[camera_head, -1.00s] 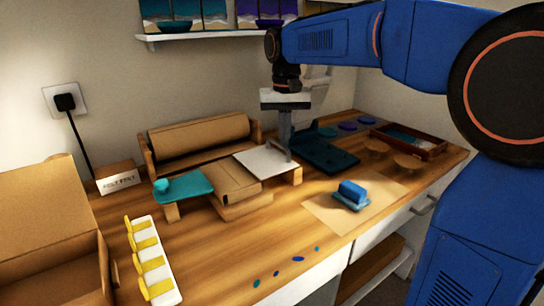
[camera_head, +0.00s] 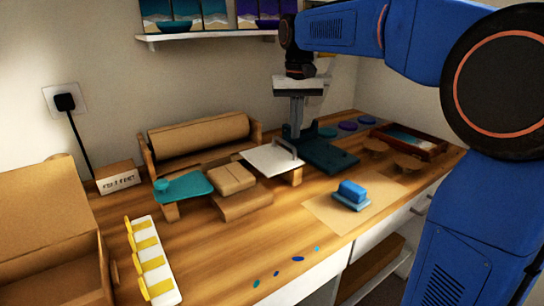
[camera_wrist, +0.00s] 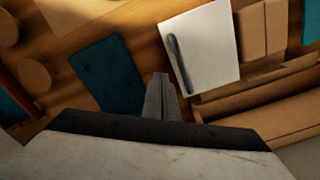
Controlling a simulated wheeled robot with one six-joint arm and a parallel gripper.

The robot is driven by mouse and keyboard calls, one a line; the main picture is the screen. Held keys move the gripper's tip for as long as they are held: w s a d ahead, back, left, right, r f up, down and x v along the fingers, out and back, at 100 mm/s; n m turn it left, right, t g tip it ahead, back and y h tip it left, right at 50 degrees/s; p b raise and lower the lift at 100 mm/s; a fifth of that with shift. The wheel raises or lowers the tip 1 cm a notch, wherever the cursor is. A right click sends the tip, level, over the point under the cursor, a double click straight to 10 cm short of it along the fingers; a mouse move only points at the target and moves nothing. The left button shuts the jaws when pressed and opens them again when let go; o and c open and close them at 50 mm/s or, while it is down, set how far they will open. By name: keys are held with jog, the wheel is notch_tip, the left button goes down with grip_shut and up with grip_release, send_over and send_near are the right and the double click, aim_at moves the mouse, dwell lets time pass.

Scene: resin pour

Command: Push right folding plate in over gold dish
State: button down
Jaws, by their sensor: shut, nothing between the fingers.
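The right folding plate appears to be the white plate with a dark bar handle (camera_head: 268,160), right of the middle brown blocks. It also shows in the wrist view (camera_wrist: 212,45). A teal plate with a round knob (camera_head: 187,188) lies on the left side. A tan block (camera_head: 231,177) sits between the two plates on a lower brown block (camera_head: 245,203). No clearly gold dish can be made out. My gripper (camera_head: 291,133) is shut and empty, just behind and right of the white plate's handle. In the wrist view its fingers (camera_wrist: 162,92) point beside the plate's edge; contact is unclear.
A dark teal tray (camera_head: 328,157) lies close to the right of my gripper. A brown roll rest (camera_head: 200,135) stands behind. A blue block on a small plate (camera_head: 351,194) sits on a paper sheet. A white strip with yellow clips (camera_head: 152,262) is front left.

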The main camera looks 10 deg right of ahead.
notch_tip(320, 180, up, 7)
dwell(0.6)
